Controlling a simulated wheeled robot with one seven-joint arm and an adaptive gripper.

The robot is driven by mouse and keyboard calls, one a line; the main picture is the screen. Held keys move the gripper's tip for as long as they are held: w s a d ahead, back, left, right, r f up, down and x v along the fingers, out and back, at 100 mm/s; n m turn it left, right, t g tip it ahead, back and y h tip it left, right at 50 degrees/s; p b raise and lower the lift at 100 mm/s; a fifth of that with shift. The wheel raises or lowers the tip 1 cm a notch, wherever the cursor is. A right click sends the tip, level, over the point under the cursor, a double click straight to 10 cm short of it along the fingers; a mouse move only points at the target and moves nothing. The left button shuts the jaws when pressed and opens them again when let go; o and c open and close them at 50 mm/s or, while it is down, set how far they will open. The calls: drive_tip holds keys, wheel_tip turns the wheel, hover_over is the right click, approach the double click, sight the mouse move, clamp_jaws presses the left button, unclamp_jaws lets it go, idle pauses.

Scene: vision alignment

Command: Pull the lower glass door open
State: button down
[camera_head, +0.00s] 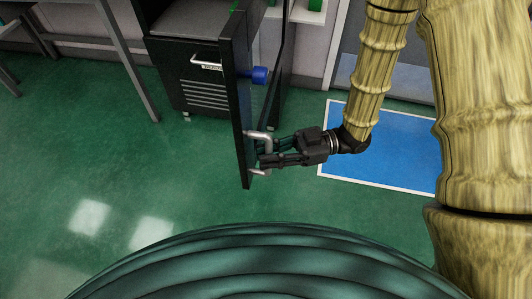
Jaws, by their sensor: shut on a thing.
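The lower glass door (242,110) has a dark frame and stands swung out from a black cabinet (188,52), seen nearly edge-on. Its grey metal handle (259,135) sticks out to the right near the door's near edge. My gripper (266,152) reaches in from the right and is shut on this handle. The fingers partly hide the middle of the handle. The glass itself is hard to make out at this angle.
A blue knob-like part (260,75) sits behind the door. A blue floor mat (385,150) with a white border lies right of the gripper. A grey table leg (125,62) stands at upper left. Green floor (110,160) is clear left of the door.

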drive_tip(key=c, duration=1.4)
unclamp_jaws()
drive_tip(key=shift+w+r, duration=0.1)
drive_tip(key=shift+w, duration=0.1)
drive_tip(key=shift+s, duration=0.1)
drive_tip(key=shift+d, duration=0.1)
drive_tip(key=v, duration=1.2)
